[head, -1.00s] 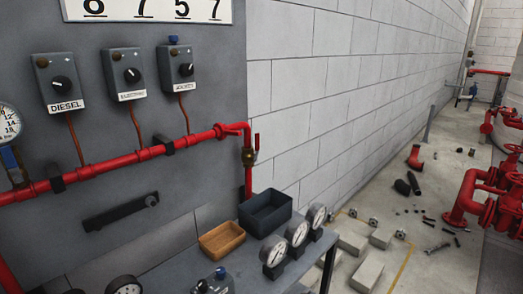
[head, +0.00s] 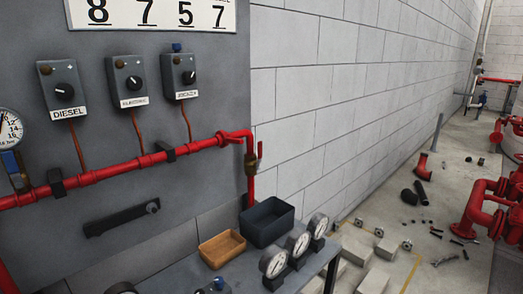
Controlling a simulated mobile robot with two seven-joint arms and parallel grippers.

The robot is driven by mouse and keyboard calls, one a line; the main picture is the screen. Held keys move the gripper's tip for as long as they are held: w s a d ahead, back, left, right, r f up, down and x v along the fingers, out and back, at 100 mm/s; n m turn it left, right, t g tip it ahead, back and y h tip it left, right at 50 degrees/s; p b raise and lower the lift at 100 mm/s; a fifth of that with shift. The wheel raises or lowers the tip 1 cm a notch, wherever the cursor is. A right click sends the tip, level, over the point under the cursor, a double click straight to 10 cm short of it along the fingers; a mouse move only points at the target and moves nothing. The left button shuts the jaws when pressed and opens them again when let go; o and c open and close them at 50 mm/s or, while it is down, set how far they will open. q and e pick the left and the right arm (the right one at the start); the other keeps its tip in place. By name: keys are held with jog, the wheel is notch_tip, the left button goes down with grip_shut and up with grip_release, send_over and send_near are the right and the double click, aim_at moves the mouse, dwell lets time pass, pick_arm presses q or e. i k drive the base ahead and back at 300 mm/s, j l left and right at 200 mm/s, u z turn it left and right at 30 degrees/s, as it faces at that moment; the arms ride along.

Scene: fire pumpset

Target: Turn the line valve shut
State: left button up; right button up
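A brass valve (head: 251,167) with a small upright red lever (head: 260,150) sits on the downward leg of the red pipe (head: 120,168), at the right edge of the grey panel. The lever stands roughly in line with that leg. A second small valve with a blue handle (head: 10,162) is below the pressure gauge (head: 9,129) at the left edge. I cannot tell from the picture which of the two is the line valve. Neither of my grippers is in view.
Control boxes with knobs, one marked DIESEL (head: 63,90), are on the panel above the pipe. The bench below holds a wooden tray (head: 222,249), a dark bin (head: 266,222) and several gauges (head: 299,244). Blocks (head: 386,249) and loose parts litter the floor at right.

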aim_at(260, 143)
jog(key=i+l+u, duration=0.15)
jog(key=l, duration=0.7)
jog(key=l+u, duration=0.2)
jog(key=l, duration=0.65)
